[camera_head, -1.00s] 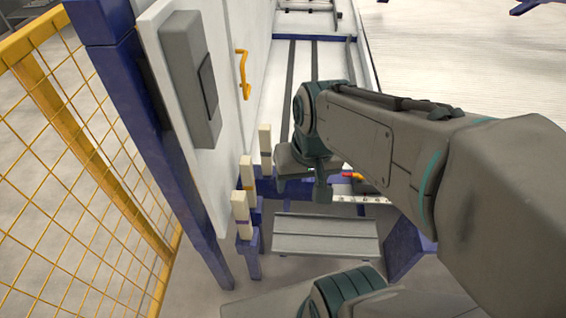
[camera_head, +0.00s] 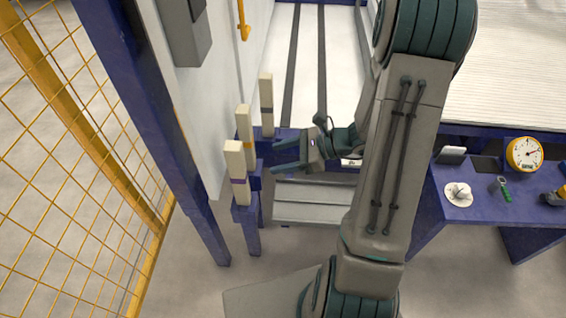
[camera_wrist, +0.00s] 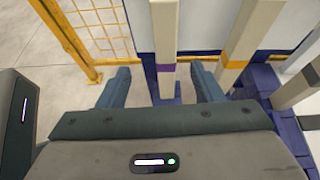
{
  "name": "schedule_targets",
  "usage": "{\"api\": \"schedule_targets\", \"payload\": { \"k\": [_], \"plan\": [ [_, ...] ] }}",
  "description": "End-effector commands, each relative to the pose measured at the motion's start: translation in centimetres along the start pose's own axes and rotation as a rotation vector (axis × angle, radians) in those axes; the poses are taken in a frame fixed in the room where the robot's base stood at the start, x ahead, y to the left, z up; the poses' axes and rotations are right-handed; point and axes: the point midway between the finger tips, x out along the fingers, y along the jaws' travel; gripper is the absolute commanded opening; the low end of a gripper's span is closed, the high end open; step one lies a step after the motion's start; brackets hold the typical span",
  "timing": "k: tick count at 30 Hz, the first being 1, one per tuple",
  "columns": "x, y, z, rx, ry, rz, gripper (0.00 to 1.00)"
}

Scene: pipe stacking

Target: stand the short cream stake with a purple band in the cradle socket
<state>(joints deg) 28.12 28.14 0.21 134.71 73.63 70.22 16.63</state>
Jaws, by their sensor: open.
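The cream stake with a purple band (camera_head: 238,172) stands upright on a blue post at the near end of a row of stakes. In the wrist view the purple-banded stake (camera_wrist: 165,45) is ahead, lined up between my two fingers. My gripper (camera_head: 277,157) is open and empty, to the right of the stakes and apart from them in the head view. Its fingers also show in the wrist view (camera_wrist: 162,87). I cannot make out the cradle socket for certain in either view.
A yellow-banded stake (camera_head: 244,127) and a grey-banded stake (camera_head: 266,100) stand close behind. A white panel and blue upright (camera_head: 160,130) are left of them, then a yellow mesh fence (camera_head: 60,160). A grey step (camera_head: 310,203) lies low. A blue bench (camera_head: 470,208) holds a gauge (camera_head: 523,154).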

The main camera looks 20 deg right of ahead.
Motion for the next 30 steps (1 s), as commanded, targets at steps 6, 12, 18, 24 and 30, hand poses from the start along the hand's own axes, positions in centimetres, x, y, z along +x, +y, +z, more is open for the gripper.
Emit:
{"api": "schedule_targets", "payload": {
  "k": [6,12,18,24,30],
  "plan": [
    [1.2,-0.6,-0.8,0.039,-0.021,-0.028,0.6],
    [4.7,-0.6,-0.8,0.036,-0.021,-0.023,0.6],
    [8.7,-0.7,-0.8,0.037,-0.019,-0.023,0.6],
    [11.9,-0.8,-0.7,0.035,-0.019,-0.024,0.6],
    [13.6,-0.9,-0.6,0.036,-0.019,-0.026,0.6]
  ]
}}
